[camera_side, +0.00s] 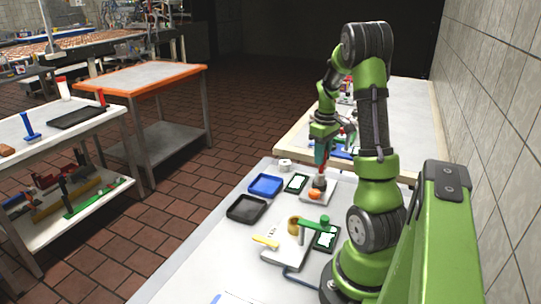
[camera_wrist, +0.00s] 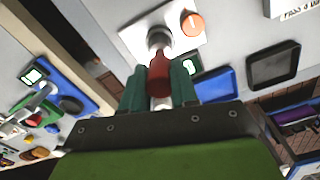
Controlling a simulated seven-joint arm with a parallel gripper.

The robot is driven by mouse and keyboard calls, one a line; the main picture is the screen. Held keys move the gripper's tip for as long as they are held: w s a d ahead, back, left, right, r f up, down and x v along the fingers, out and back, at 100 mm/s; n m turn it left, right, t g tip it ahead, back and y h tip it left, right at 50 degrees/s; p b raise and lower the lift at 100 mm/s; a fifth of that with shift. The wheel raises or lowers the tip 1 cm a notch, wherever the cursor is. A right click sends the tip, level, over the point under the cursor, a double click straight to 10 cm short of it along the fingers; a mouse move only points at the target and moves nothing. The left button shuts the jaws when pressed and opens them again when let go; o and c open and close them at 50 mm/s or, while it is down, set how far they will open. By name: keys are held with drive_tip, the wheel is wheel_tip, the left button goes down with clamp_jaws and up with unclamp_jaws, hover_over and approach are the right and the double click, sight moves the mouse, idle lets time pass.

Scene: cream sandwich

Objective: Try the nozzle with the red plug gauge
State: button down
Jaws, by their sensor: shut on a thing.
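My gripper (camera_side: 321,156) is shut on the red plug gauge (camera_wrist: 159,76), between its two green fingers in the wrist view. The gauge (camera_side: 321,168) points down over the grey nozzle (camera_wrist: 158,38), which stands on a small white plate (camera_wrist: 133,38) beside an orange round piece with a white mark (camera_wrist: 192,24). In the side view the nozzle (camera_side: 319,183) is directly under the gauge, and the orange piece (camera_side: 314,194) is in front of it. The gauge's narrow end is at the nozzle's top; I cannot tell whether it is inside or just above.
A blue tray (camera_side: 265,185), a black tray (camera_side: 246,208) and a green-edged card (camera_side: 296,183) lie left of the plate. A white stand with a green-handled part (camera_side: 318,222) and yellow pieces (camera_side: 265,241) is nearer. The table's left front is mostly clear.

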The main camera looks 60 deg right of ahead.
drive_tip(key=shift+r, duration=0.15)
drive_tip(key=shift+r, duration=3.4)
